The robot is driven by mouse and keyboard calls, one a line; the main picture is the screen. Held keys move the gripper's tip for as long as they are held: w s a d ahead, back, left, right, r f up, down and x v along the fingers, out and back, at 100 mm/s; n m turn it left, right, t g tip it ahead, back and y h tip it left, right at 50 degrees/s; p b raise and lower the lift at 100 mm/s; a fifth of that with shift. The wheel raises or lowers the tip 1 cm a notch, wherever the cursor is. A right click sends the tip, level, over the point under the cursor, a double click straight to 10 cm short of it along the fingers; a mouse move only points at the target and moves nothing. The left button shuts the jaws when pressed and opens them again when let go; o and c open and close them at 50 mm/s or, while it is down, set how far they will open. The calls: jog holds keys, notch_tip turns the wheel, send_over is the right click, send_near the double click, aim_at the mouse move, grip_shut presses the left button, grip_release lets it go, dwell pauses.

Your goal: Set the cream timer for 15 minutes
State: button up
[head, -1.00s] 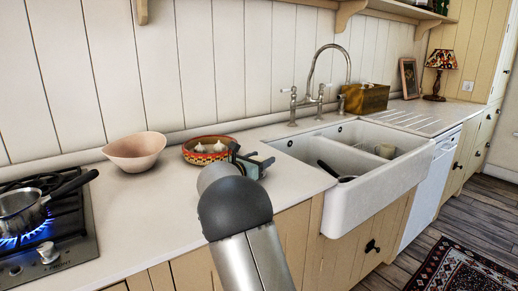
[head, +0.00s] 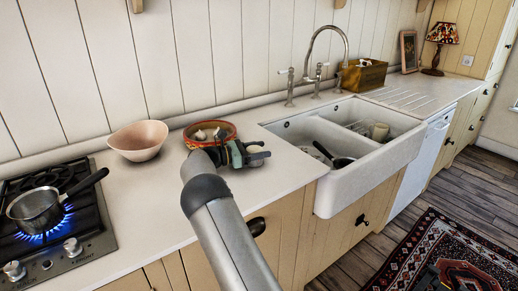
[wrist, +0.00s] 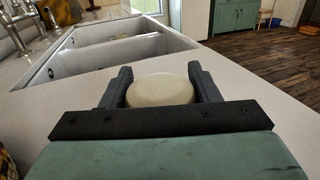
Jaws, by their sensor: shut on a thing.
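The cream timer (wrist: 160,90) is a rounded, pale disc on the white counter, between the two dark fingers of my gripper (wrist: 160,85) in the wrist view. The fingers sit at its left and right sides, and my gripper is shut on it. In the head view my gripper (head: 258,155) is low over the counter, left of the sink, and the timer (head: 253,165) is mostly hidden by it. No dial marks can be read.
A patterned bowl with garlic (head: 210,133) stands close behind my gripper. A pink bowl (head: 138,140) is further left. A saucepan (head: 40,208) is on a lit gas hob at far left. The double sink (head: 335,190) is to the right, with a pan and a mug inside.

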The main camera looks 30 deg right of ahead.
dwell(0.9)
jog(key=o, duration=1)
jog(key=shift+a, duration=0.1)
jog(key=a, duration=0.5)
jog(key=w+a, duration=0.1)
jog(key=a, duration=0.5)
jog(key=w+a, duration=0.1)
jog(key=a, duration=0.5)
jog(key=shift+w+b, duration=0.2)
jog(key=shift+b, duration=0.1)
